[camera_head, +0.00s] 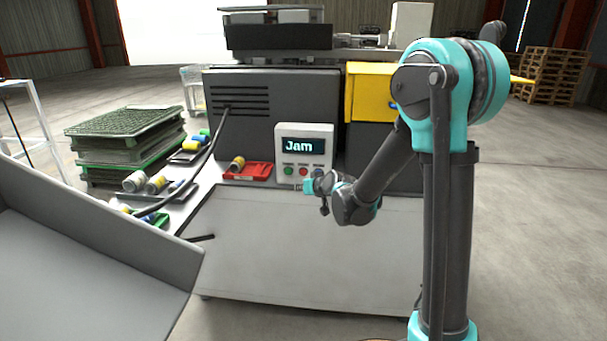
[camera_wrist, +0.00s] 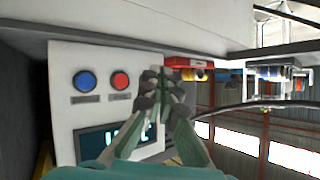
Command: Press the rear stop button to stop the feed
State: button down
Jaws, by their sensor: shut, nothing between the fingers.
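A white control box (camera_head: 304,145) stands at the machine's front edge, with a display (camera_head: 303,145) reading "Jam". Below the display sit a green button (camera_head: 289,170), a red button (camera_head: 303,172) and a blue button (camera_head: 318,172). In the wrist view the box is upside down, with the blue button (camera_wrist: 85,81) left of the red button (camera_wrist: 120,81). Labels beside them are too small to read. My gripper (camera_wrist: 162,80) is shut and empty, in front of the box, its tips right of the red button. The green button is not visible there, and contact cannot be told.
A red tray (camera_head: 248,171) with a yellow part lies left of the box. A black cable (camera_head: 200,160) runs down the machine's left side. Stacked green crates (camera_head: 125,135) stand further left. A grey bin panel (camera_head: 90,250) fills the near left.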

jog(key=shift+w+d, duration=0.15)
jog(key=shift+w, duration=4.1)
jog(key=shift+w, duration=0.1)
jog(key=shift+w, duration=0.3)
jog(key=shift+w, duration=0.4)
jog(key=shift+s, duration=0.8)
jog(key=s, duration=0.5)
